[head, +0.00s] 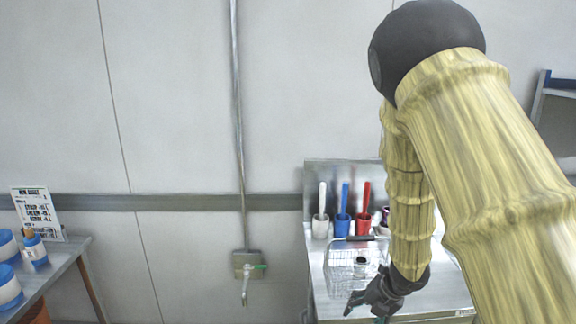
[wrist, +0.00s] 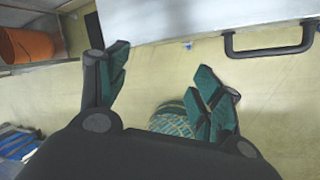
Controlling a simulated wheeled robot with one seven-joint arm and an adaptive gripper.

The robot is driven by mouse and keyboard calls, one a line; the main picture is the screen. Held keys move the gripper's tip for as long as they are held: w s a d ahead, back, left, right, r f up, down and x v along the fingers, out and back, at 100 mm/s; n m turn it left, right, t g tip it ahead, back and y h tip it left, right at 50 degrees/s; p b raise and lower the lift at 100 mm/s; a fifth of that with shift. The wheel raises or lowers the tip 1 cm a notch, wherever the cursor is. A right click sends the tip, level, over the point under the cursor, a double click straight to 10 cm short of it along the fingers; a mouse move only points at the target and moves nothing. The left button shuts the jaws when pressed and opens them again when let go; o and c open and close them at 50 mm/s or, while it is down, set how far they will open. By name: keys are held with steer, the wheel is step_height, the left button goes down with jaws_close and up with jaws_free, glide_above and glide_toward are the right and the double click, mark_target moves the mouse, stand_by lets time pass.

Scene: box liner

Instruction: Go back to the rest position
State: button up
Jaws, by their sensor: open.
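My gripper (head: 366,304) hangs at the end of my arm in the head view, low over the front part of a steel bench (head: 322,270). In the wrist view my gripper (wrist: 162,68) has its two teal-padded fingers spread wide apart, with nothing held between them. A round teal and yellow patterned thing (wrist: 172,120) shows beyond the fingers, apart from them as far as I can tell. My arm, in a yellowish sleeve, covers the right side of the head view and hides part of the bench.
On the bench stand a wire basket (head: 345,262) and white, blue (head: 343,225) and red (head: 363,224) cups with handled tools. A side table (head: 62,258) with blue-and-white containers is at left. The wrist view shows a dark handle (wrist: 270,51) and an orange cylinder (wrist: 32,46).

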steer(key=s+a+f+m, duration=0.2)
steer(key=s+f+m, duration=1.35)
steer(key=f, duration=0.25)
steer(key=s+d+f+m+g+h, duration=0.1)
steer(key=s+f+m, duration=0.4)
steer(key=s, duration=0.5)
steer(key=s+d+f+m+g+h+b, duration=0.1)
steer(key=s+f+m, duration=0.4)
steer(key=s+m, duration=0.5)
steer(key=shift+s+d+f+g+h, duration=0.15)
steer(key=shift+s+d+g+h, duration=0.25)
steer(key=shift+s+d+g, duration=0.4)
steer(key=shift+w+d, duration=0.1)
steer(key=shift+d, duration=0.05)
